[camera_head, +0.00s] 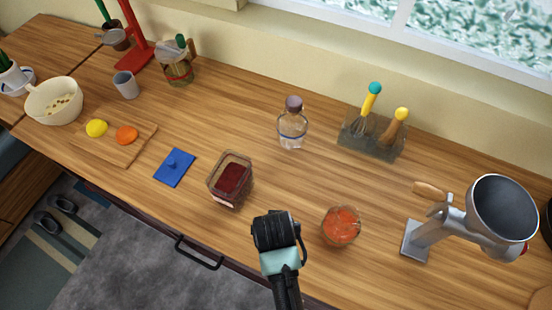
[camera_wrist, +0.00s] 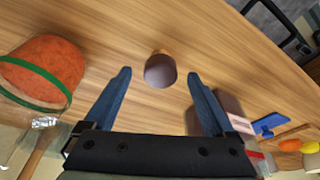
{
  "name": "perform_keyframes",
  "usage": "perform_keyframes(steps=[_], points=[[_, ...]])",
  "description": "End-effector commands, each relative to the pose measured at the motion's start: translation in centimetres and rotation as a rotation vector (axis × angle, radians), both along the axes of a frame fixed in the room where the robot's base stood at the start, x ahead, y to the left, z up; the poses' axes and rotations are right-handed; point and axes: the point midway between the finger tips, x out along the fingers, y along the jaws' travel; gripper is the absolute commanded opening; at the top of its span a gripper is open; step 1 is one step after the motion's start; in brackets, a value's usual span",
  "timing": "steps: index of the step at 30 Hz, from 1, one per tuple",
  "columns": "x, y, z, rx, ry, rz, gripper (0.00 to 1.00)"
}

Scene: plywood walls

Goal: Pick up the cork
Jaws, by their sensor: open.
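The cork (camera_wrist: 160,70) shows in the wrist view as a small round piece with a mauve-grey top and a brownish side. It stands on the wooden counter (camera_wrist: 150,25). My gripper (camera_wrist: 159,76) is open, with its two blue fingers apart on the left and right of the cork in the picture. I see gaps between the cork and both fingers. In the head view my gripper (camera_head: 276,232) is over the front part of the counter and hides the cork; its fingertips do not show there.
A bottle with a purple cap (camera_head: 292,128) is behind. A grinder (camera_head: 450,225) is farther right.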

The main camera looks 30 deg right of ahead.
Motion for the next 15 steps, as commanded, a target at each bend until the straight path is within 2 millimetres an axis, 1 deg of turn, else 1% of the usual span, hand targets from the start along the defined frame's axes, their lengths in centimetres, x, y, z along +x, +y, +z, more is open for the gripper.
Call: perform_keyframes(steps=[3,6,14,15], points=[[0.3,-0.2,-1.3,0.000,0.001,0.000,0.89],[0.5,-0.3,-1.9,0.000,-0.001,0.000,0.89],[0.5,-0.3,-2.0,-0.001,-0.002,0.000,0.89],[0.5,-0.3,-2.0,-0.001,-0.002,0.000,0.82]])
